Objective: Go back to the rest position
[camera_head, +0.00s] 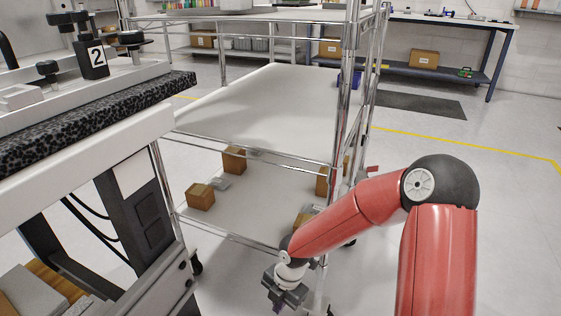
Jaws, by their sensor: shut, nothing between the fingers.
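My red arm reaches in from the lower right and bends down to the left. My gripper (279,305) is at its end, low in the picture and partly cut off by the bottom edge. It hangs in front of the near lower corner of the wire-shelf cart, and no object shows in it. The fingers are small and shut. The mirror fixture (70,75) stands on a speckled black slab at the upper left, well away from the gripper, with a black block marked "2" on it.
The metal cart (262,100) stands close to my arm, its middle shelf bare. Small cardboard boxes (200,196) sit on its bottom shelf. The white workbench (95,150) fills the left side. Grey floor (500,210) is open at the right. A blue-legged table (440,70) stands behind.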

